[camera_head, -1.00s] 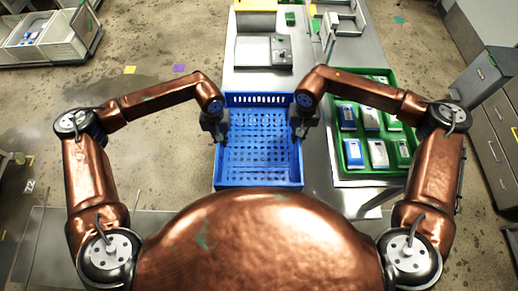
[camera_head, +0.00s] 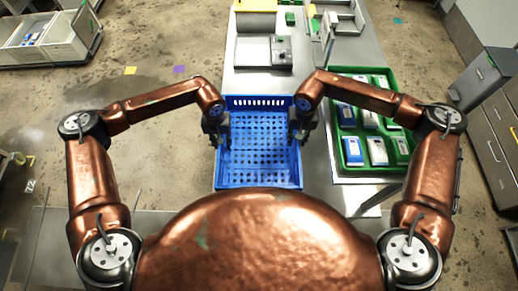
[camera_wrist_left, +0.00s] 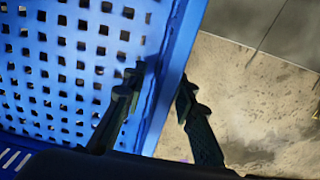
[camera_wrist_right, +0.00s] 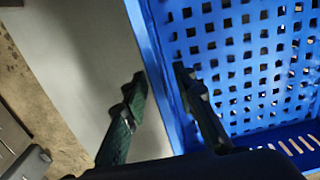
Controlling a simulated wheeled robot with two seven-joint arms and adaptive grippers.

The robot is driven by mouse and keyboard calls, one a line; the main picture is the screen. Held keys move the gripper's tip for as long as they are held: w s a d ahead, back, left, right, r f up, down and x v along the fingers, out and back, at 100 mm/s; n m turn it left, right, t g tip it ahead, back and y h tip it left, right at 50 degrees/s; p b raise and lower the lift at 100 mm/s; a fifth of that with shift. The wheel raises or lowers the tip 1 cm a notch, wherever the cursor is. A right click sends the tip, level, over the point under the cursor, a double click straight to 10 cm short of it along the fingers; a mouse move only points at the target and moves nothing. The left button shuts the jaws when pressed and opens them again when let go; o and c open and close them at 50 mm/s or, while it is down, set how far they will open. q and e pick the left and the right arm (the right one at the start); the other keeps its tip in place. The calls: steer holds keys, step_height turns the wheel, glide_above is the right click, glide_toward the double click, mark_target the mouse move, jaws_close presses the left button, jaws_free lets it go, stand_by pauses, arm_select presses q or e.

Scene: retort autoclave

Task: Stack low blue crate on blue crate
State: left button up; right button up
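The low blue crate (camera_head: 258,177), with a perforated floor and slotted end wall, lies level in front of me in the head view. A second blue crate cannot be told apart beneath it. My left gripper (camera_head: 217,135) is at its left wall; in the left wrist view its fingers (camera_wrist_left: 160,82) straddle that blue wall closely, one inside and one outside. My right gripper (camera_head: 300,134) is at the right wall; in the right wrist view its fingers (camera_wrist_right: 162,84) straddle the wall the same way. Both appear shut on the walls.
A green tray (camera_head: 336,135) with several blue-and-white packs stands on the steel table to the right. A grey device (camera_head: 281,52) stands behind the crate. Pale bins (camera_head: 62,45) stand far left.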

arm_select(q)
steer(key=shift+r, duration=0.1)
step_height(320, 180, up, 12)
steer(key=shift+w+f, duration=0.15)
steer(key=shift+f, duration=0.1)
steer(key=shift+r, duration=0.15)
arm_select(e)
steer(key=shift+r, duration=0.55)
step_height(320, 180, up, 11)
